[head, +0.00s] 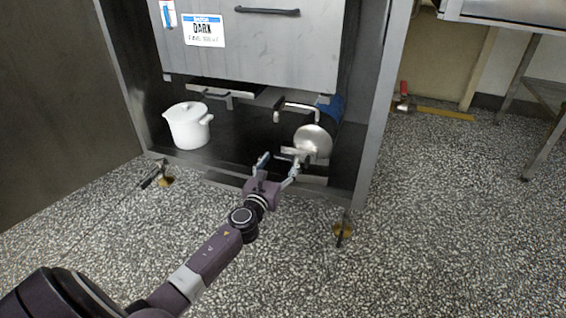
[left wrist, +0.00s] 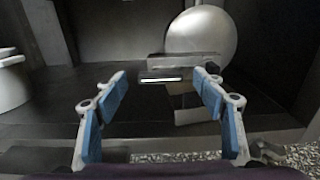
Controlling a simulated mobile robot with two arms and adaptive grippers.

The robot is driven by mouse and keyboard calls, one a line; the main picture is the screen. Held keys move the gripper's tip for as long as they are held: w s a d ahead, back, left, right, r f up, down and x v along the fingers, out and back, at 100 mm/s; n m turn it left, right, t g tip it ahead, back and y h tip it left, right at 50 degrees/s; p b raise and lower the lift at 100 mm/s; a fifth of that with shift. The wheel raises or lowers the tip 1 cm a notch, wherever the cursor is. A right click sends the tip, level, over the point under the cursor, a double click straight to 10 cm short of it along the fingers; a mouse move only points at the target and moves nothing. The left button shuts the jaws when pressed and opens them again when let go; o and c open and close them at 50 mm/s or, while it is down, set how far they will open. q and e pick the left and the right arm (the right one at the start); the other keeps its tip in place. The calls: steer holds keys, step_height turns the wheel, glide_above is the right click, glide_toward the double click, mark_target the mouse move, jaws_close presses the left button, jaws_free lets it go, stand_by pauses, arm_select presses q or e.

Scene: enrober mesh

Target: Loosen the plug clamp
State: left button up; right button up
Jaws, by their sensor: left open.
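A round grey metal plug (head: 313,140) sits low in the open base of the machine. A grey clamp bar (head: 297,152) lies across the plug's front. In the left wrist view the clamp bar (left wrist: 182,66) is ahead of my fingertips, with the plug (left wrist: 203,38) as a domed disc behind it. My left gripper (head: 281,162) is open, with its blue-padded fingers spread towards the bar. In the left wrist view my left gripper (left wrist: 160,80) has nothing between its fingers; contact with the bar cannot be made out. My right gripper is not in view.
A white lidded pot (head: 187,127) stands left of the plug inside the base. A bent pipe handle (head: 296,108) is just above the plug. The machine's right post (head: 377,110) and lower frame edge bound the opening. The speckled floor in front is mostly clear.

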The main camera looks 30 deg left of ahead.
arm_select(q)
steer(key=shift+x, duration=1.1)
steer(key=c, duration=1.2)
